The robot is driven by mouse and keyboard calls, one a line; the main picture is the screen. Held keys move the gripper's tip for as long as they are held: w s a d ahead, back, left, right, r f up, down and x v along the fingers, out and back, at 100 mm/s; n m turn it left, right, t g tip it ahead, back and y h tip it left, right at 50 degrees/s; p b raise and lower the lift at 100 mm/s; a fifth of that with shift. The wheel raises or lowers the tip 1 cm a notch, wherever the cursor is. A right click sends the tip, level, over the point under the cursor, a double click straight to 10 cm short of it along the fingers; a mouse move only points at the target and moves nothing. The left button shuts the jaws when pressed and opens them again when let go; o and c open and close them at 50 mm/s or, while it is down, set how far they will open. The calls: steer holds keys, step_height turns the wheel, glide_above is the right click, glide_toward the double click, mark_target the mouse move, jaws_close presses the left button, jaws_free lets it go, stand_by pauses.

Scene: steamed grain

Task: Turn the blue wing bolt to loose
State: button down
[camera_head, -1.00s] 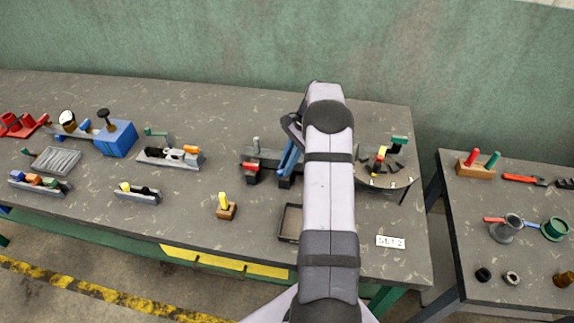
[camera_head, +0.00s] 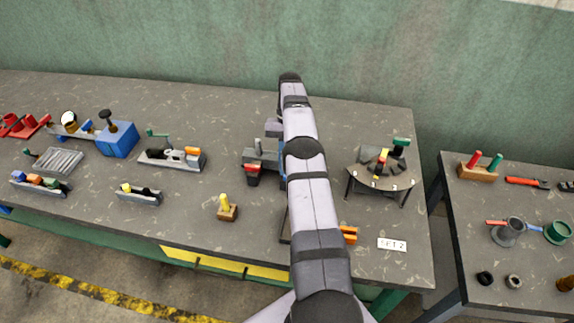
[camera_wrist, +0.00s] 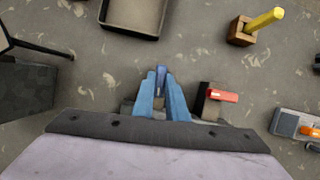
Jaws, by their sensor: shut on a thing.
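In the wrist view, my gripper (camera_wrist: 160,84) has its two pale blue fingers close together, with the narrow darker blue wing bolt (camera_wrist: 160,76) between their tips. The bolt's lower part and its seat are hidden by the fingers. A grey fixture (camera_wrist: 127,107) shows partly behind the fingers. In the head view, my arm covers most of the gripper and all of the bolt. The grey fixture (camera_head: 262,148) shows just left of the arm. How far the bolt is turned cannot be told.
A dark block with a red tab (camera_wrist: 221,96) stands close right of the fingers in the wrist view. A shallow dark tray (camera_wrist: 133,34) lies beyond them. A yellow-handled peg block (camera_head: 227,208) and a round stand (camera_head: 352,182) flank the arm in the head view. Bare bench lies between.

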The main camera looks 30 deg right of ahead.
steer(key=n+h, duration=0.1)
steer(key=n, duration=0.1)
steer(key=n+p, duration=0.1)
steer(key=n, duration=0.1)
steer(key=shift+a+r+n+g+h, duration=0.1)
steer(key=shift+a+n+g+h, duration=0.05)
steer(key=shift+n+g+h, duration=0.25)
steer(key=shift+w, duration=0.1)
steer(key=c, duration=1.8)
jaws_free()
steer(key=shift+o, duration=0.2)
steer(key=shift+r+b, duration=0.3)
steer(key=shift+r, duration=0.35)
step_height(320, 180, up, 7)
steer(key=p, duration=0.2)
steer(key=shift+f+p, duration=0.15)
steer(key=shift+p, duration=0.25)
steer(key=shift+r+p, duration=0.95)
steer(key=shift+p, duration=0.05)
